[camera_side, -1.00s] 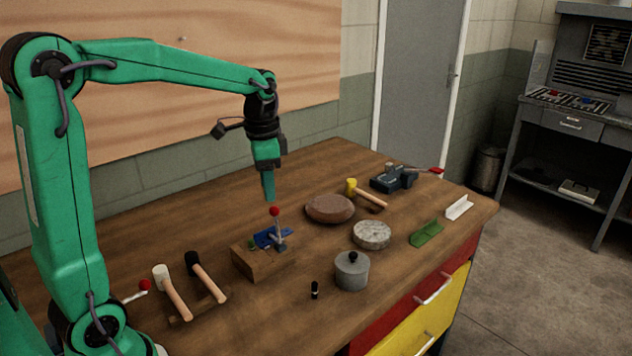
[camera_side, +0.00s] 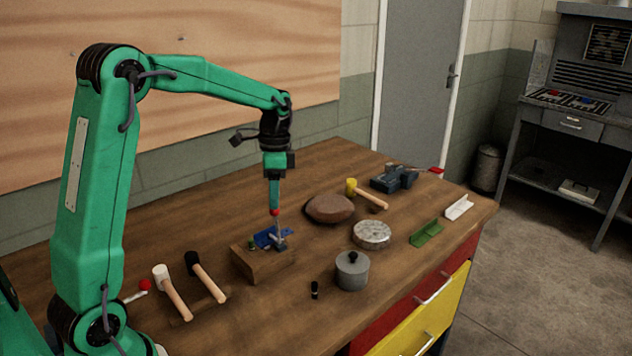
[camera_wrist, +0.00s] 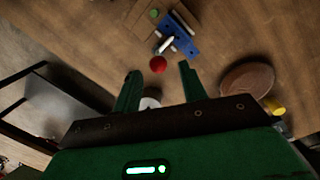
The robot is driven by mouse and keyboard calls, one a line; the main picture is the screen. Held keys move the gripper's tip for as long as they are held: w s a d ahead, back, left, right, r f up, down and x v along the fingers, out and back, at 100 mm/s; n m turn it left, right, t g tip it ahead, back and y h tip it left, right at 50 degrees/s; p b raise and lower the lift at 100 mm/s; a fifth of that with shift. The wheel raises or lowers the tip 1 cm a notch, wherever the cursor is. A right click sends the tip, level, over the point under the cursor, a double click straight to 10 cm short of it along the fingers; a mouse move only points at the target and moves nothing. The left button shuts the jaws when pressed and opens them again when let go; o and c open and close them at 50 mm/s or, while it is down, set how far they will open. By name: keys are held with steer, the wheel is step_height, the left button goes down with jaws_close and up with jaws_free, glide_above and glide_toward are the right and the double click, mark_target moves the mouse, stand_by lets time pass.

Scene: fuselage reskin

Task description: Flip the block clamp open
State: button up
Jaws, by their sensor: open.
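The block clamp (camera_side: 270,237) is a blue clamp on a wooden block (camera_side: 262,265). Its lever stands upright, with a red ball knob (camera_side: 275,212) on top. My gripper (camera_side: 275,207) points down at the knob in the side view, its fingertips at about knob height. In the wrist view my gripper (camera_wrist: 158,72) is open, with two green fingers apart. The red knob (camera_wrist: 158,64) shows just ahead of the gap between the fingertips, with the blue clamp (camera_wrist: 180,38) beyond it. Whether a finger touches the knob cannot be told.
A brown oval pad (camera_side: 330,208) lies right of the clamp, with a grey lidded pot (camera_side: 352,271) and a round stone-like disc (camera_side: 371,234) nearer the front. Two mallets (camera_side: 190,282) lie to the left. A yellow-headed mallet (camera_side: 368,195) and a vise (camera_side: 394,178) stand at the back.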

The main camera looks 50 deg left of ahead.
mark_target(275, 213)
steer(key=shift+s+d+f, duration=0.1)
steer(key=shift+d+f, duration=0.1)
steer(key=shift+f, duration=1.35)
steer(key=shift+s+d+f, duration=0.1)
steer(key=shift+d+f, duration=0.05)
steer(key=shift+f, duration=1.4)
steer(key=shift+c, duration=0.2)
